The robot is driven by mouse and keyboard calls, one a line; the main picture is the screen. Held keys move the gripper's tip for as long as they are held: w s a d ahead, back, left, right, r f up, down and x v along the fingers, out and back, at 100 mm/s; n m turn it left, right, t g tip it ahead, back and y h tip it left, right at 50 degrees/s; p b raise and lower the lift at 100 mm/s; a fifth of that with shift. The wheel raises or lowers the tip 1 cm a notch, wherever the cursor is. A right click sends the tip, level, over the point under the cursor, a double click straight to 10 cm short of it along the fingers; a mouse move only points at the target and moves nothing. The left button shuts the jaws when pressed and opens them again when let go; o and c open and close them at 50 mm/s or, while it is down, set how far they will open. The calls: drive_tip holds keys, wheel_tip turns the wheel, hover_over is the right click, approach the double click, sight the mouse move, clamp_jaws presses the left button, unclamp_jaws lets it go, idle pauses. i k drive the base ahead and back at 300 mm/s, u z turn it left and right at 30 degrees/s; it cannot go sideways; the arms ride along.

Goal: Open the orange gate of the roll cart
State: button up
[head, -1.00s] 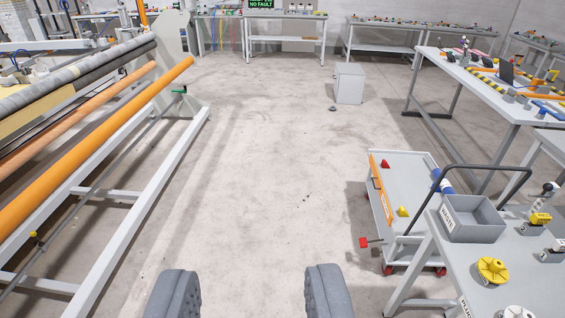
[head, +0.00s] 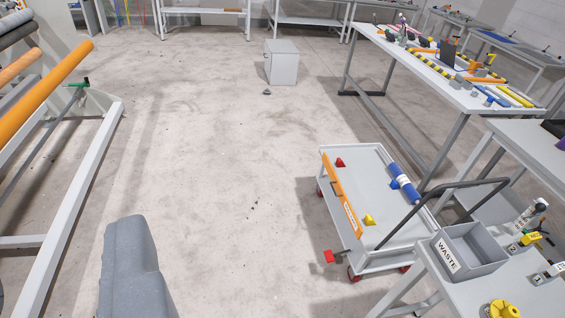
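The roll cart (head: 375,163) stands on the floor right of centre, with a pale grey top and red wheels. Its orange gate (head: 342,196) is a long strip with a white label, standing along the cart's left edge, so it appears closed. A red block (head: 329,256) on a short rod sticks out at the cart's near left corner. A blue roll (head: 402,182) with white bands lies at the right of the top. Red (head: 340,162), yellow (head: 369,220) and blue wedges also sit on the top. My gripper is not in view.
A table with a grey WASTE bin (head: 468,250) stands close at the cart's near right. A black handle bar (head: 440,200) rises over that end. A grey cabinet (head: 281,63) stands farther back. The floor left of the cart is clear, up to the orange-roller frame (head: 75,200).

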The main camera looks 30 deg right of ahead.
sight(355, 227)
drive_tip(key=z, duration=0.1)
drive_tip(key=i, duration=1.25)
drive_tip(key=z, duration=0.8)
drive_tip(key=i, duration=1.2)
drive_tip(key=z, duration=0.9)
drive_tip(key=i, duration=0.65)
drive_tip(key=z, duration=0.4)
